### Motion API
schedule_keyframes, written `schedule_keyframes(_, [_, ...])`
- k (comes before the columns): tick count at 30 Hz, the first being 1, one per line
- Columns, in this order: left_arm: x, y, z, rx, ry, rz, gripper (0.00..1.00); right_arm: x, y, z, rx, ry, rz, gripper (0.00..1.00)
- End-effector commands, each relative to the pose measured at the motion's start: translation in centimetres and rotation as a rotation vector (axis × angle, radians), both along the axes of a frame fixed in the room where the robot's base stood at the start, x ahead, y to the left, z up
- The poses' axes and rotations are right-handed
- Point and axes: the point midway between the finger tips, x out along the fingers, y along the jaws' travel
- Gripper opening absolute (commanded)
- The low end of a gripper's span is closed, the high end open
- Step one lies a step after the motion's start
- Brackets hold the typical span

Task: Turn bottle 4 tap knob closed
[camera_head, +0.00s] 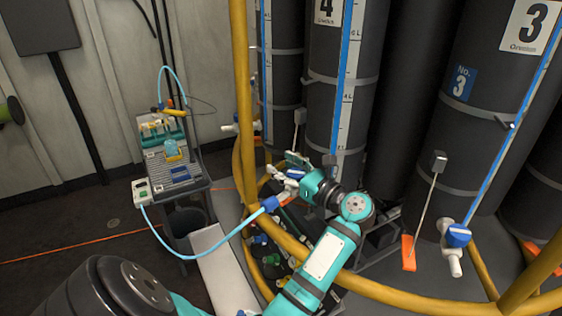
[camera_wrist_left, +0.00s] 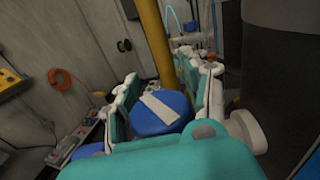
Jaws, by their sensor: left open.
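Bottle 4 (camera_head: 320,100) is a tall dark cylinder with a "4" label and a blue-edged level scale. Its tap has a blue knob (camera_head: 296,174) low at its front, partly hidden by my gripper. In the left wrist view the round blue knob (camera_wrist_left: 158,118) has a pale bar across its face, lying at a slant. The white tap body (camera_wrist_left: 242,130) shows to its right. My left gripper (camera_head: 288,170) is open at the tap. Its two fingers (camera_wrist_left: 165,98) stand on either side of the knob; I cannot tell whether they touch it. My right gripper is not seen.
A yellow rail (camera_head: 244,100) stands left of the tap and curves below my arm. A light-blue hose (camera_head: 190,255) runs from the cart (camera_head: 185,172) to a blue connector (camera_head: 270,203) near the tap. Bottle 3 (camera_head: 470,120) with its own blue-knobbed tap (camera_head: 457,236) stands right.

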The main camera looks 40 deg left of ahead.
Motion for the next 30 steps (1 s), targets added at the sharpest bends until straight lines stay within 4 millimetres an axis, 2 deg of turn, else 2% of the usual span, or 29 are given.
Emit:
schedule_keyframes(5, [0.0, 0.0, 0.0, 0.0, 0.0, 0.0, 0.47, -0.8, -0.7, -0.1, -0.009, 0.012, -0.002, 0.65])
schedule_keyframes(16, [0.0, 0.0, 0.0, 0.0, 0.0, 0.001, 0.0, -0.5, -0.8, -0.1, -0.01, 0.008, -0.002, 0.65])
schedule_keyframes(30, [0.0, -0.1, -0.1, -0.002, 0.001, 0.001, 0.0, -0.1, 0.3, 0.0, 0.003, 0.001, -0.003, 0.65])
